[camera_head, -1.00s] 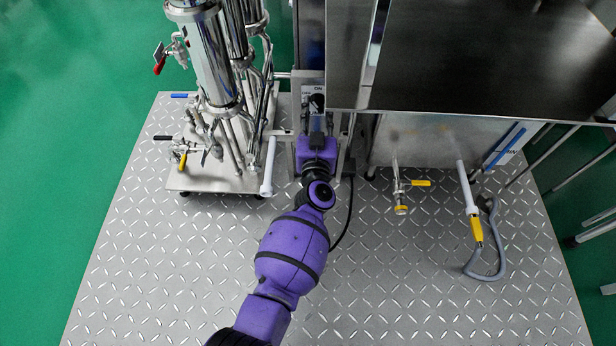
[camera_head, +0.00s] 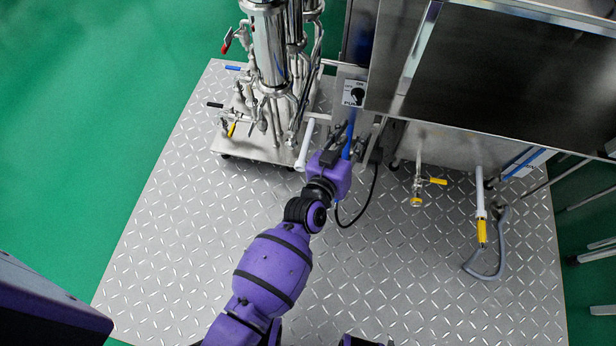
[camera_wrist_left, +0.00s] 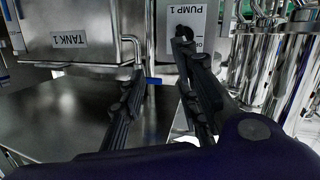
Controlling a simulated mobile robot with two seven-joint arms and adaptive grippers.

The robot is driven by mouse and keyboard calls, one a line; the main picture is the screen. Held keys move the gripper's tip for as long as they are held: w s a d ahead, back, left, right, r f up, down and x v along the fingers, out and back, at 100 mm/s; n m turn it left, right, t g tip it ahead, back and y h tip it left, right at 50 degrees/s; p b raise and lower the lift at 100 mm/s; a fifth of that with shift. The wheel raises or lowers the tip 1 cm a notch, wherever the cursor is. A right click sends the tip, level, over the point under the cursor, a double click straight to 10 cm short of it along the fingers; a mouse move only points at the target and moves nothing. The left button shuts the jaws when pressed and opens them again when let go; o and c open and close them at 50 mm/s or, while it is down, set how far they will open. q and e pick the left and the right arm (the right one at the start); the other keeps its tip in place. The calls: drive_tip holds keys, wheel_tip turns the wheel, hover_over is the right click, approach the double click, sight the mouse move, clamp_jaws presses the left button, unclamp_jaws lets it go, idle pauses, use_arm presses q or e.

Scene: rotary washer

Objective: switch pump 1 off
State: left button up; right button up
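The pump 1 switch is a black rotary knob (camera_head: 357,95) on a pale label plate (camera_head: 348,86) at top centre of the head view. In the left wrist view the knob (camera_wrist_left: 184,33) sits on the plate marked PUMP 1 (camera_wrist_left: 197,14), partly behind a fingertip. I cannot tell which way the knob points. My left gripper (camera_head: 350,135) is in front of and below the plate, apart from the knob in the head view. In the left wrist view its fingers (camera_wrist_left: 160,62) are spread with nothing gripped between them. My right gripper does not show.
Steel cylinders with valves (camera_head: 270,45) stand left of the plate. A steel tank (camera_head: 445,143) with a yellow-handled valve (camera_head: 438,181) is at right. A blue handle (camera_wrist_left: 153,81) shows between the fingers in the wrist view.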

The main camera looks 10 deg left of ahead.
use_arm(q)
drive_tip(key=s+a+r+g+p, duration=0.1)
drive_tip(key=s+a+p, duration=0.2)
drive_tip(key=s, duration=0.4)
drive_tip(key=s+a+r+g+y+p, duration=0.1)
drive_tip(key=s+a+g+p, duration=0.1)
drive_tip(key=s+a+p, duration=0.2)
drive_tip(key=s+p, duration=0.2)
drive_tip(key=s, duration=0.1)
drive_tip(key=shift+s, duration=0.3)
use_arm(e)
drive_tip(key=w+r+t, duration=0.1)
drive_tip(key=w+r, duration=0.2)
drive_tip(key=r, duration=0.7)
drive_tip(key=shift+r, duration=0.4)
